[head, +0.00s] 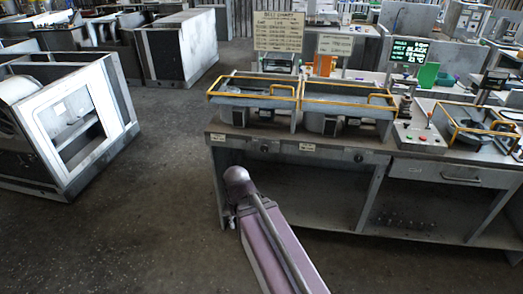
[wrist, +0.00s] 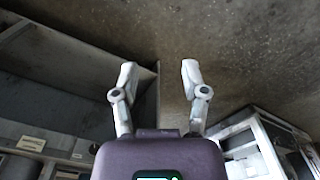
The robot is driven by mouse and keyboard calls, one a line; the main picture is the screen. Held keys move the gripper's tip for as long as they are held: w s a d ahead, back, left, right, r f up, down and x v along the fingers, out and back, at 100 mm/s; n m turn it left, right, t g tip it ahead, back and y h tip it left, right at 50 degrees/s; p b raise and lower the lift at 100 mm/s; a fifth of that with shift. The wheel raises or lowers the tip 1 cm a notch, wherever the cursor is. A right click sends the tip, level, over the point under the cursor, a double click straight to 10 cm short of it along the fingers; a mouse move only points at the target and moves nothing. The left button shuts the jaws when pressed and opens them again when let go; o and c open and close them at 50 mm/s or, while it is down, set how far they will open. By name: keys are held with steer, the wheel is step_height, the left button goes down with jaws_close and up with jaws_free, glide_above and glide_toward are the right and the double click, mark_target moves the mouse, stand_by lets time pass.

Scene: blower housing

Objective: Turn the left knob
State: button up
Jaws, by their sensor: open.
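The left knob (head: 264,147) is a small dark round knob on the front edge of the workbench, between two pale labels. A second, similar knob (head: 358,157) sits further right on the same edge. In the head view my purple arm stands in front of the bench's left end, below the left knob; the fingers cannot be made out there.
The workbench (head: 290,140) carries yellow-railed trays (head: 252,98) and a control box with buttons (head: 420,135). Its underside is open, with a drawer (head: 447,174) at right. A pale metal housing (head: 75,120) stands on the floor at left. Floor between is clear.

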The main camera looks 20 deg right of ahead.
steer(key=shift+a, duration=0.15)
steer(key=o, duration=0.3)
steer(key=shift+o, duration=1.1)
steer(key=shift+w+f, duration=0.1)
steer(key=shift+w, duration=0.05)
steer(key=w+d+f+n+t+h+b, duration=0.2)
steer(key=w+d+f+t+h+b, duration=0.15)
steer(key=w+d+b, duration=0.3)
steer(key=w+d+f+n+t+h+b, duration=0.2)
steer(key=w+d+f+h+b, duration=0.15)
steer(key=w+d+b, duration=0.35)
steer(key=w+d+n+t+h+b, duration=0.1)
steer(key=w+d+n+t+b, duration=0.2)
steer(key=w+n+b, duration=0.3)
steer(key=w+d+n+t+h+b, duration=0.1)
steer(key=w+d+n+t+b, duration=0.2)
steer(key=w+n+t+b, duration=0.3)
steer(key=shift+w+f+n+h+b, duration=0.4)
steer(key=shift+w+n, duration=0.9)
steer(key=shift+w, duration=1.15)
steer(key=shift+w+d+r+t, duration=0.1)
steer(key=shift+w+d+t, duration=0.05)
steer(key=shift+t, duration=0.1)
